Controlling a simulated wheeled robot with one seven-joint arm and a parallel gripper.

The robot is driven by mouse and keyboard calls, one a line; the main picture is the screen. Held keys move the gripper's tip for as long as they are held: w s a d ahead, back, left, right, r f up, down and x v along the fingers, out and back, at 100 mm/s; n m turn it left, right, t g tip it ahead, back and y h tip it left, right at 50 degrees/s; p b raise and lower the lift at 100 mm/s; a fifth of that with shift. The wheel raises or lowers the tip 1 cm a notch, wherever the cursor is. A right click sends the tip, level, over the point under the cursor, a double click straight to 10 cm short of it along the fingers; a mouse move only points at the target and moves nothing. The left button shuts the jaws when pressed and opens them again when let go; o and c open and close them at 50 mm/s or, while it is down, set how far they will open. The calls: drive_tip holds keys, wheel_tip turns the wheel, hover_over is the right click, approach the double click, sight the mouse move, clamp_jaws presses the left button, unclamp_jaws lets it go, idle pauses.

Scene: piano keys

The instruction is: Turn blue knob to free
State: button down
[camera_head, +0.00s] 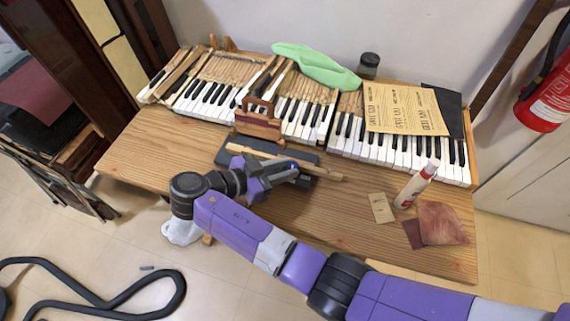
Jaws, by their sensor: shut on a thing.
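My purple arm reaches in from the lower right, and its hand is over the front left part of the wooden table. My gripper (284,174) points right and is shut, low over the table beside a dark board. A small blue part, which looks like the blue knob (293,169), shows at the fingertips. It is mostly hidden by the fingers, so its turn angle cannot be told. A reddish-brown wooden stand (258,127) stands behind the board.
Piano keyboard sections (360,145) line the back of the table (150,140). A white bottle (416,186), a beige card (381,208) and sandpaper (441,223) are at right. The front middle is clear.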

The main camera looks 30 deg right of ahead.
drive_tip(key=shift+w+f+m+g+p, duration=0.1)
drive_tip(key=shift+f+m+g+p, duration=0.1)
drive_tip(key=shift+m+g+p, duration=0.5)
drive_tip(key=c, duration=1.2)
unclamp_jaws()
drive_tip(key=shift+o, duration=0.2)
drive_tip(key=shift+r, duration=0.1)
drive_tip(key=shift+w+a+r, duration=0.1)
drive_tip(key=shift+a+r, duration=0.05)
drive_tip(key=shift+a, duration=0.05)
drive_tip(key=shift+p+v, duration=0.45)
drive_tip(key=shift+v, duration=3.15)
